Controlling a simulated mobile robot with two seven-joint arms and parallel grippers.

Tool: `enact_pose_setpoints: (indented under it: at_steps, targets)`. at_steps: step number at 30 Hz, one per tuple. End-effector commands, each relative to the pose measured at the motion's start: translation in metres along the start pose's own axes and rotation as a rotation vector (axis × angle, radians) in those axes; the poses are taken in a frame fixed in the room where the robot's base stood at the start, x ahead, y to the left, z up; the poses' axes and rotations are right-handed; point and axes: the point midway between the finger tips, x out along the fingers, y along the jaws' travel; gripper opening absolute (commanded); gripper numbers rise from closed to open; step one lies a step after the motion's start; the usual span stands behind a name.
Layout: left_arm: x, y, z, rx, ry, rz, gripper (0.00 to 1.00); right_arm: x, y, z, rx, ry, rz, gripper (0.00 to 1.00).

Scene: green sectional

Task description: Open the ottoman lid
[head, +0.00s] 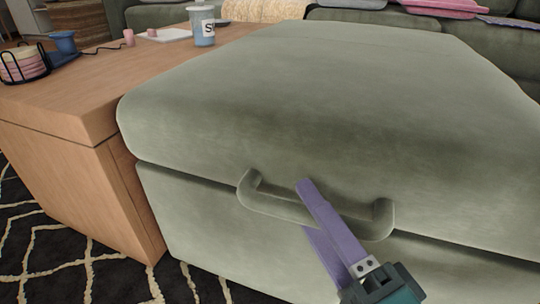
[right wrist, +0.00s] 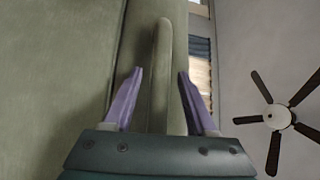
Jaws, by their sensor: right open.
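The ottoman is a grey-green upholstered box. Its thick lid (head: 330,90) lies flat on the base (head: 205,225), with a dark seam between them. A green bar handle (head: 262,202) sticks out from the front of the lid near its lower edge. My right gripper (head: 306,207) is at the handle, its purple fingers open, one above the bar and one below. In the right wrist view the handle (right wrist: 161,85) runs between the two spread fingers, with a gap visible on both sides. My left gripper is not in view.
A wooden table (head: 75,90) stands close against the ottoman's left side. A green sofa (head: 385,28) is behind. A patterned rug (head: 60,250) covers the floor at left.

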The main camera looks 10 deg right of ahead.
Motion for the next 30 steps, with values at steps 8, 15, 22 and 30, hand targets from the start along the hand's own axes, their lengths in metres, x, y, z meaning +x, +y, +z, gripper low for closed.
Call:
enact_pose_setpoints:
  at_steps: [8,15,22,30]
  targets:
    - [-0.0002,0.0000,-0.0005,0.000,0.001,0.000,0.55,-0.0004,0.0001,-0.0001,0.000,0.000,0.000,0.34]
    - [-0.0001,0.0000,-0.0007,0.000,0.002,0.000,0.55,-0.0006,0.0003,-0.0001,0.000,0.000,0.001,0.07]
    - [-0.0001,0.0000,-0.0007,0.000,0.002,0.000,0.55,-0.0007,0.0004,0.0000,0.000,0.000,0.001,0.00]
    - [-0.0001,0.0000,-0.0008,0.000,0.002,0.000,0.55,-0.0008,0.0005,0.0001,0.000,-0.001,0.001,0.00]
